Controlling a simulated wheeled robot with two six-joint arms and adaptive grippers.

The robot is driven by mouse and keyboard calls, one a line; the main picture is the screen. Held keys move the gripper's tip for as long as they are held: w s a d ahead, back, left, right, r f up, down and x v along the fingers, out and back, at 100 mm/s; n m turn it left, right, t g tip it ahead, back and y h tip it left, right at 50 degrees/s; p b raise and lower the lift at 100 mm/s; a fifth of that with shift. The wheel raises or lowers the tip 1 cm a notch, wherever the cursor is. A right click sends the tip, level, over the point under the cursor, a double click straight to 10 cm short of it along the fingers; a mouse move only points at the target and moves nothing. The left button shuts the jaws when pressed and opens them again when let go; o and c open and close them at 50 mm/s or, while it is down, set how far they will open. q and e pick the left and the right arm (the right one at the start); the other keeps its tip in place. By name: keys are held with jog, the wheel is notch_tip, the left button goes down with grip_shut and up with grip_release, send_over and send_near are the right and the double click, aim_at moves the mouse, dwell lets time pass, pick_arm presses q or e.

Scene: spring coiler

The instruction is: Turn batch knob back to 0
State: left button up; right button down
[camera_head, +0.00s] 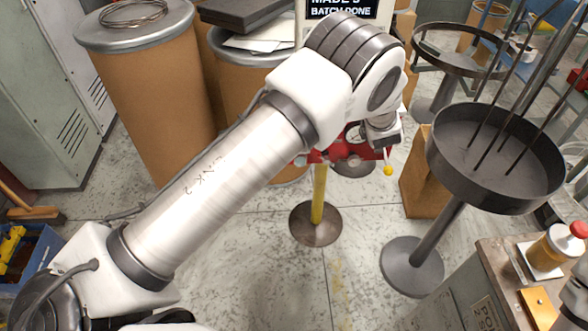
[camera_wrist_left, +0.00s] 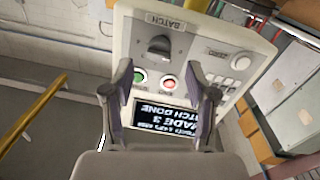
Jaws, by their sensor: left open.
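The batch knob (camera_wrist_left: 158,47) is a dark knob on a light control panel (camera_wrist_left: 120,35), under the label BATCH, which appears upside down in the left wrist view. I cannot read its setting. My left gripper (camera_wrist_left: 160,68) is open and faces the panel. Its fingers sit to either side of the green and red buttons, with the knob just beyond the fingertips and not between them. The panel's display (camera_wrist_left: 165,116) reads MADE 3, BATCH DONE. In the head view my left arm hides the knob; only the display (camera_head: 343,8) shows. My right gripper is not in view.
A green button (camera_wrist_left: 140,76) and a red button (camera_wrist_left: 168,82) lie close to the fingers. A ZERO button and several small keys (camera_wrist_left: 240,62) are to the right. A round dark tray on a stand (camera_head: 490,150) stands right of my arm. Brown drums (camera_head: 150,90) stand left.

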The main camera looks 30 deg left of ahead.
pick_arm(q)
jog(key=s+a+f+m+g+h+p, duration=0.2)
jog(key=s+a+f+g, duration=0.1)
jog(key=s+f, duration=0.7)
jog(key=s+a+f+m+g+h+p, duration=0.2)
jog(key=s+a+f, duration=0.3)
jog(key=s+f, duration=0.6)
jog(key=shift+s+a+f+m+g+p, duration=0.2)
jog(key=shift+f+m+g+p, duration=0.15)
jog(key=shift+g, duration=0.45)
jog(key=s+f+m+g+h, duration=0.15)
jog(key=s+f+g, duration=0.35)
jog(key=s, duration=0.8)
jog(key=s+d+m+g+h, duration=0.1)
jog(key=s+d+g+h, duration=0.1)
jog(key=s, duration=0.6)
jog(key=s+d+g+h, duration=0.1)
jog(key=s+d+h, duration=0.1)
jog(key=s, duration=0.7)
jog(key=shift+d+f+m+g, duration=0.3)
jog(key=shift+f+m+g, duration=0.1)
